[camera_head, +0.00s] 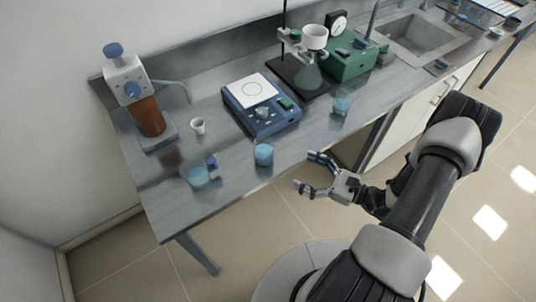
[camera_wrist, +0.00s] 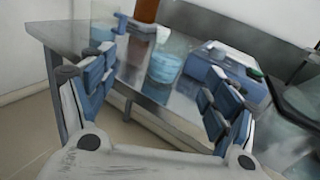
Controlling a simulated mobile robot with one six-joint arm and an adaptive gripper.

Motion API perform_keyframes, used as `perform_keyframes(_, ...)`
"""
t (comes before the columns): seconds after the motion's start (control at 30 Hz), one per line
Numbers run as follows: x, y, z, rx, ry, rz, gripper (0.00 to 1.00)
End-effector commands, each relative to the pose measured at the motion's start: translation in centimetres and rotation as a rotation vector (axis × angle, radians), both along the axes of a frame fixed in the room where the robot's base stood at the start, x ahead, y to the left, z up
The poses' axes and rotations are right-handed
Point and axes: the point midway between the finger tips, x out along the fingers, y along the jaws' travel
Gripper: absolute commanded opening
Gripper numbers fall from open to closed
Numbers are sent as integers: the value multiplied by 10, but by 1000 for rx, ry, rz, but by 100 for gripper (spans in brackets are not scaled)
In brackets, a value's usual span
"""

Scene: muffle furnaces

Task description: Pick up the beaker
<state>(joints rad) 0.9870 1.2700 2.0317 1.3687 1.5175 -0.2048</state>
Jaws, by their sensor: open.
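A clear beaker with blue liquid (camera_head: 263,154) stands upright near the front edge of the bench. In the wrist view this beaker (camera_wrist: 164,68) appears beyond and between my two fingers. My gripper (camera_head: 309,172) is open and empty, just off the bench edge, to the right of this beaker and apart from it. A second, wider vessel with blue liquid (camera_head: 197,176) stands to the left, partly behind my left finger in the wrist view. A third blue-liquid beaker (camera_head: 342,102) stands to the right on the bench. Which one the task means cannot be told.
A blue hotplate-like device (camera_head: 262,106) sits behind the near beaker. A small white cup (camera_head: 198,126) and a brown-bottle dispenser (camera_head: 150,118) stand to the left. A flask on a stand (camera_head: 308,76) and a green device (camera_head: 350,62) are at the back right.

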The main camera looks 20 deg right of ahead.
Motion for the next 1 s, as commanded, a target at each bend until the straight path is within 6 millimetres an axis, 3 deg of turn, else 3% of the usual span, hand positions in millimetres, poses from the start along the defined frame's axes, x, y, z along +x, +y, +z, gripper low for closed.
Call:
perform_keyframes(0.2, 2, -6, -16, 51, 17, -87, 80)
perform_keyframes(0.7, 77, 59, -16, 48, 16, -80, 80)
perform_keyframes(1.0, 96, 74, -15, 49, 17, -84, 80)
